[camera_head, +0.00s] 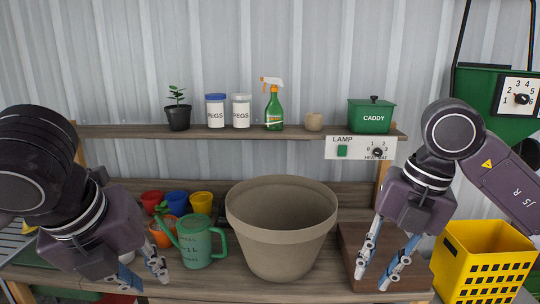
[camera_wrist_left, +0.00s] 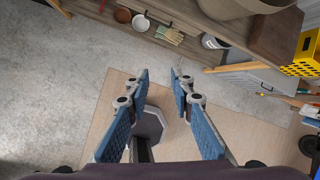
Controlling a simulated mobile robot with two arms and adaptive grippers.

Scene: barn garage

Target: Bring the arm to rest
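My left gripper (camera_head: 145,279) hangs fingers down at the front left of the bench, left of the green watering can (camera_head: 195,243). In the left wrist view its blue-padded fingers (camera_wrist_left: 159,76) are spread with nothing between them, above the floor. My right gripper (camera_head: 373,280) points down over the right part of the bench, beside the big beige pot (camera_head: 283,228). Its fingers are apart and I see nothing held between them.
The bench (camera_head: 215,287) holds red (camera_head: 152,202), blue and yellow small pots. A shelf (camera_head: 150,131) above carries a plant, jars, a spray bottle and a green caddy (camera_head: 371,116). A yellow crate (camera_head: 484,262) stands right.

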